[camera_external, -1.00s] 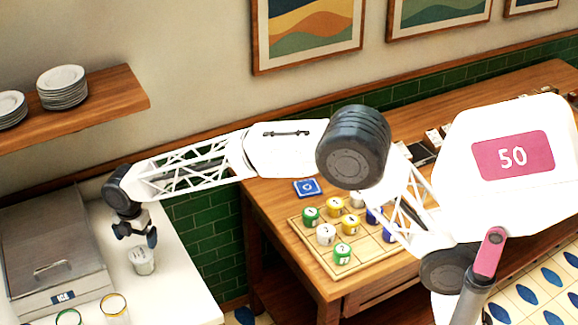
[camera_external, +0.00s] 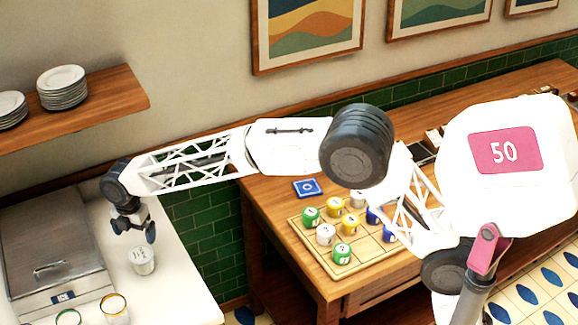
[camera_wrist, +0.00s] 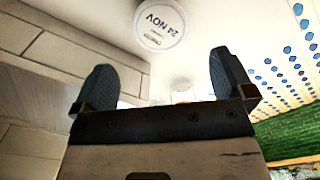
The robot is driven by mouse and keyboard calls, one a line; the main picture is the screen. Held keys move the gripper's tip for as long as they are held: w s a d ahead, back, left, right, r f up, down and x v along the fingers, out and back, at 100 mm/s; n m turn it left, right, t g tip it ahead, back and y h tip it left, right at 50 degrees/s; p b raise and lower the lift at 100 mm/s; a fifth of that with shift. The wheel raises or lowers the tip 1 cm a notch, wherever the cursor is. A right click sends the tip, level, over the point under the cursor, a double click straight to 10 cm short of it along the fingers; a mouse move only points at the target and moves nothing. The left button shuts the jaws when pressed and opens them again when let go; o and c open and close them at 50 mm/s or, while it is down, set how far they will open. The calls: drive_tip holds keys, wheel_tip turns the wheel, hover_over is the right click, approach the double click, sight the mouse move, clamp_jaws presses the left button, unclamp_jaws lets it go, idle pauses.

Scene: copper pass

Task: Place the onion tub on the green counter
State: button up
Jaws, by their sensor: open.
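A small white tub (camera_external: 142,261) with a pale lid stands upright on the white counter (camera_external: 183,277) at the left. Its round lid shows in the wrist view (camera_wrist: 160,22), with a "24 NOV" label; I cannot read whether it says onion. My gripper (camera_external: 134,231) is open and empty, just above and slightly left of the tub in the external view, apart from it. In the wrist view the spread fingers (camera_wrist: 165,85) have the tub beyond them. I cannot make out a green counter; green shows as wall tiles (camera_external: 205,225).
A steel lidded unit (camera_external: 50,240) stands left of the tub, with two rimmed glasses (camera_external: 115,308) in front. Several colored tubs (camera_external: 343,254) sit on a board on the wooden table (camera_external: 270,215), beside a blue square (camera_external: 307,188). A plate shelf (camera_external: 110,95) hangs above.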

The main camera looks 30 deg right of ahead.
drive_tip(key=s+d+r+m, duration=0.3)
drive_tip(key=d+r+m, duration=0.1)
drive_tip(key=d, duration=0.9)
drive_tip(key=s+d+r+m+t, duration=0.15)
drive_tip(key=d+r+m, duration=0.25)
drive_tip(key=d, duration=0.9)
drive_tip(key=s+d+r+m, duration=0.4)
drive_tip(key=d+r+m, duration=0.1)
drive_tip(key=d, duration=0.8)
drive_tip(key=s+d+f+m, duration=0.3)
drive_tip(key=s+d+m, duration=0.4)
drive_tip(key=s+d, duration=0.5)
drive_tip(key=s+d+f+m+t, duration=0.1)
drive_tip(key=s+d+f+m, duration=0.2)
drive_tip(key=s+d+m, duration=0.4)
drive_tip(key=s+d, duration=0.6)
drive_tip(key=s, duration=0.3)
drive_tip(key=shift+s+d+f, duration=0.2)
drive_tip(key=shift+s+f, duration=0.15)
